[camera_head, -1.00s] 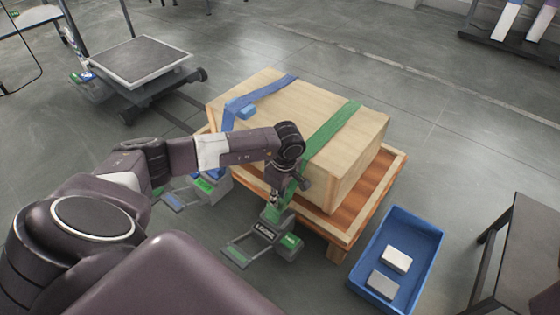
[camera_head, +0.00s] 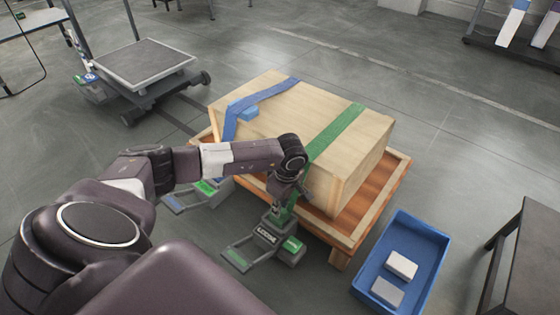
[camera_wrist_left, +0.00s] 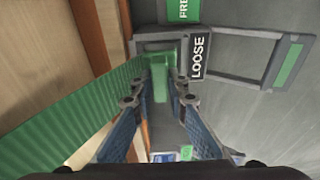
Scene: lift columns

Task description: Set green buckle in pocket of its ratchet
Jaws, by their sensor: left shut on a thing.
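The green buckle (camera_wrist_left: 160,80) is between the fingertips of my left gripper (camera_wrist_left: 160,100), which is shut on it. It also shows small at the left gripper (camera_head: 278,208) in the head view. The green strap (camera_head: 335,133) runs over the wooden crate and down its near side; it also shows in the wrist view (camera_wrist_left: 75,120). The green ratchet (camera_head: 268,238), marked LOOSE, is low at the pallet's near side. In the wrist view the buckle is at the grey ratchet body (camera_wrist_left: 165,42); I cannot tell how deep it sits. My right gripper is out of view.
The wooden crate (camera_head: 270,107) stands on a wooden pallet (camera_head: 377,205). A second ratchet (camera_head: 205,188) is partly behind my arm. A blue bin (camera_head: 430,245) is at the right, with a dark table (camera_head: 530,240) beyond.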

